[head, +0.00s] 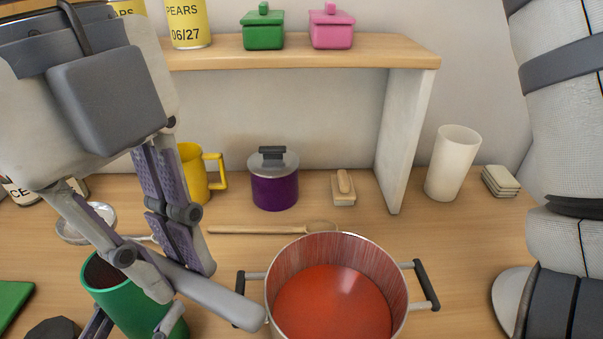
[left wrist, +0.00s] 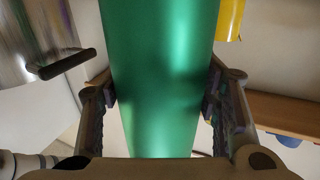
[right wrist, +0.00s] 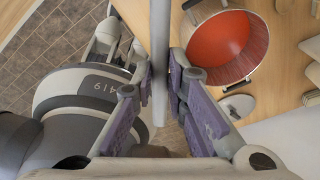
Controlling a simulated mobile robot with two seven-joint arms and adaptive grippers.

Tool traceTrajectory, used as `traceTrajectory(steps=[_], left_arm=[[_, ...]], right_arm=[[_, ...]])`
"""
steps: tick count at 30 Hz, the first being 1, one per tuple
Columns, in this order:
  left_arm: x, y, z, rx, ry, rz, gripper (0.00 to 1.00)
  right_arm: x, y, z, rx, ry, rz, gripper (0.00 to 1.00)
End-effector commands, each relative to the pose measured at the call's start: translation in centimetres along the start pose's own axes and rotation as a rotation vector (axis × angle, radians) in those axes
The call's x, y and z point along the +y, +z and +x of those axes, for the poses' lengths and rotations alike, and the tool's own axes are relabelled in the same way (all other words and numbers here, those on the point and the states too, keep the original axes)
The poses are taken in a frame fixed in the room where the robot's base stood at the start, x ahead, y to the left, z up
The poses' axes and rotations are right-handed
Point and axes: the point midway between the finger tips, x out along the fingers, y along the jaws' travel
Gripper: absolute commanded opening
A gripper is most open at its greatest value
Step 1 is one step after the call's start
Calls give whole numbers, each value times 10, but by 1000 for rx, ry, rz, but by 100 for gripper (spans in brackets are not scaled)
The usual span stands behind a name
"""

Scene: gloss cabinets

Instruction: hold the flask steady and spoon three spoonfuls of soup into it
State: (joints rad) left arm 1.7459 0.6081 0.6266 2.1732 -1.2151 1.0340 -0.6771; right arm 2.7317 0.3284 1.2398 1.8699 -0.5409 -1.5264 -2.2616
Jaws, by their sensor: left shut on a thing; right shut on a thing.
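The green flask (head: 118,297) stands at lower left in the head view, its dark mouth showing. My left gripper (head: 130,330) is mostly hidden there; in the left wrist view its fingers are shut on both sides of the flask (left wrist: 160,80). My right gripper (head: 178,245) is shut on the grey spoon handle (head: 225,296), above and beside the flask. The handle also shows in the right wrist view (right wrist: 160,60). A shiny round bowl (head: 86,224) with a thin shaft lies left of these fingers; its join to the handle is hidden. Red soup (head: 335,305) fills the pot's lower part.
The steel pot (head: 395,270) has black side handles. Behind it are a wooden spoon (head: 270,229), a purple pot (head: 274,188), a yellow mug (head: 195,175) and a brush (head: 343,188). A white cup (head: 453,165) stands right of the shelf upright (head: 403,140).

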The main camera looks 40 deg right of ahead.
Motion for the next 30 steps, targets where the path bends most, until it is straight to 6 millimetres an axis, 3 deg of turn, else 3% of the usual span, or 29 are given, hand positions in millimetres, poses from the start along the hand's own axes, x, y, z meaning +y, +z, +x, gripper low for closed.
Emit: traceTrajectory(steps=[5,8,13,18,21,30], left_arm=[[0,0,0,1,0,1,6],[0,0,0,1,0,1,6],[0,0,0,1,0,1,6],[0,0,0,0,0,1,6],[0,0,0,0,0,0,6],[0,0,0,0,0,0,6]], right_arm=[[-6,-2,0,26,16,75,0],[-21,-9,3,94,63,274,0],[-48,-32,16,265,244,777,0],[-58,-53,30,376,456,1164,0],[-59,-62,36,411,558,1311,0],[-59,-69,47,438,656,1446,0]])
